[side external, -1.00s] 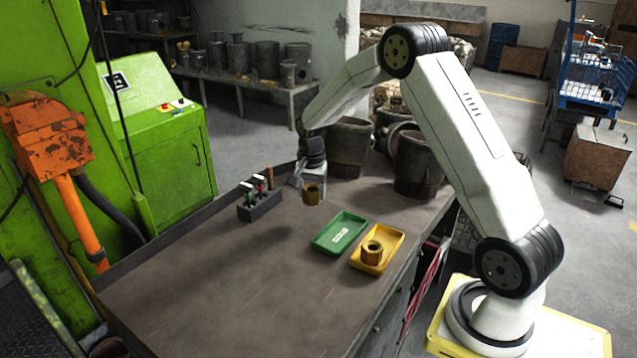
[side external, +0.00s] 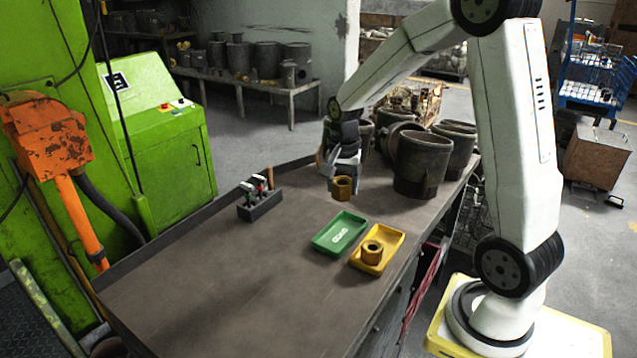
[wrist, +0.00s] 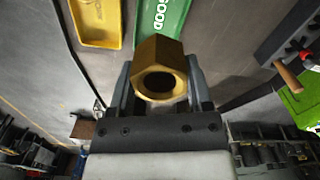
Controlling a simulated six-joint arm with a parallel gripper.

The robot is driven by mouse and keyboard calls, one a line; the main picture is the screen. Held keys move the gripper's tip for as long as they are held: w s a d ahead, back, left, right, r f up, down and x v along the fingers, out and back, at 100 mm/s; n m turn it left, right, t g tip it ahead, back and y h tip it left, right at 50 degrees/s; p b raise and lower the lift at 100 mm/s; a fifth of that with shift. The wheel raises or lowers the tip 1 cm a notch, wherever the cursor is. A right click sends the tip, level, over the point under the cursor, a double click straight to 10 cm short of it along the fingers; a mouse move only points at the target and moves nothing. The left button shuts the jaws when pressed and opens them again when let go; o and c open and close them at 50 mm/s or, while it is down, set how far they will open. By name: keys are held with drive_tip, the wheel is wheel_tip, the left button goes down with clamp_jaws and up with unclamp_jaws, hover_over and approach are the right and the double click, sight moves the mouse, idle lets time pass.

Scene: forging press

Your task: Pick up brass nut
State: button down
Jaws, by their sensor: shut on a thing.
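A brass nut (side external: 342,188), hexagonal with a round hole, is between the fingers of my gripper (side external: 342,178), which is shut on it. It is held above the workbench, behind the green tray. In the wrist view the nut (wrist: 160,69) sits at the fingertips of my gripper (wrist: 160,82), its hole facing the camera. A second brass nut (side external: 372,251) sits in the yellow tray (side external: 390,241) on the bench.
The green tray (side external: 340,233), marked GOOD in the wrist view, lies left of the yellow tray. A dark tool rack (side external: 262,205) stands at the left. Large dark metal cylinders (side external: 420,160) stand at the bench's back right. The bench's front left (side external: 200,285) is clear.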

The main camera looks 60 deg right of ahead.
drive_tip(key=shift+s+a+r, duration=0.15)
drive_tip(key=shift+s+r, duration=0.1)
drive_tip(key=shift+s, duration=0.2)
idle(0.5)
drive_tip(key=shift+w+a+f+n, duration=0.15)
drive_tip(key=shift+w+a+n, duration=0.05)
drive_tip(key=shift+a+n, duration=0.15)
drive_tip(key=shift+w+a+f+n, duration=0.15)
drive_tip(key=shift+a+n, duration=0.1)
drive_tip(key=shift+a, duration=0.1)
drive_tip(key=w+a+f+n, duration=0.1)
drive_tip(key=a+f+n, duration=0.1)
drive_tip(key=a+n, duration=0.2)
drive_tip(key=w+a+f+n, duration=0.1)
drive_tip(key=a+f+n, duration=0.1)
drive_tip(key=a+n, duration=0.2)
drive_tip(key=w+a+f+n, duration=0.1)
drive_tip(key=a+f+n, duration=0.1)
drive_tip(key=a+n, duration=0.3)
drive_tip(key=shift+w+a, duration=0.3)
drive_tip(key=shift+w, duration=0.1)
drive_tip(key=shift+d, duration=0.1)
